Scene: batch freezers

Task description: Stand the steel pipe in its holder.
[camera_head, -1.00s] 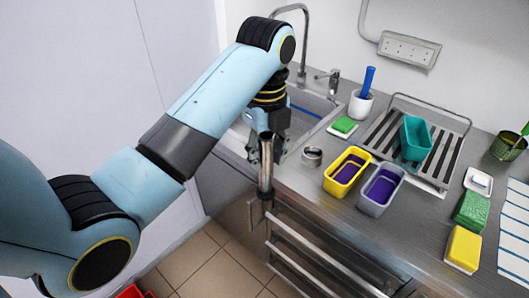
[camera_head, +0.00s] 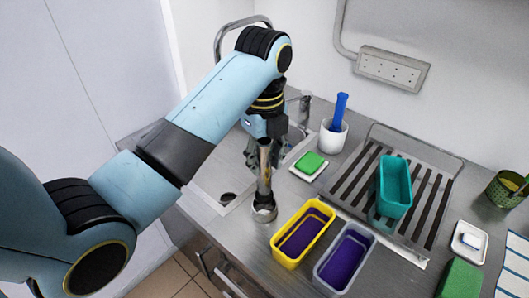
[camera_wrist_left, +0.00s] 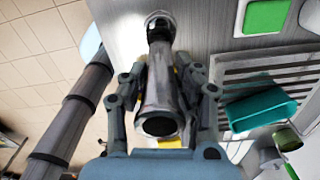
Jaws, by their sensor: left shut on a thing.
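The steel pipe (camera_head: 264,183) is a shiny grey tube, held upright or nearly so. My left gripper (camera_head: 262,158) is shut on its upper part. The holder (camera_head: 263,213) is a short round steel cup on the counter, directly below the pipe. The pipe's lower end meets the holder's mouth; I cannot tell how deep it sits. In the left wrist view the pipe (camera_wrist_left: 160,92) lies between the two fingers, its open top facing the camera, and the holder (camera_wrist_left: 158,19) is at its far end. My right gripper is not in view.
A yellow tub (camera_head: 290,253) and a grey tub (camera_head: 326,277) stand close to the holder's right. The sink (camera_head: 215,190) is to its left. A green sponge (camera_head: 310,162), a white cup (camera_head: 332,138) and a drying rack (camera_head: 427,215) with a teal tub (camera_head: 394,185) are farther back.

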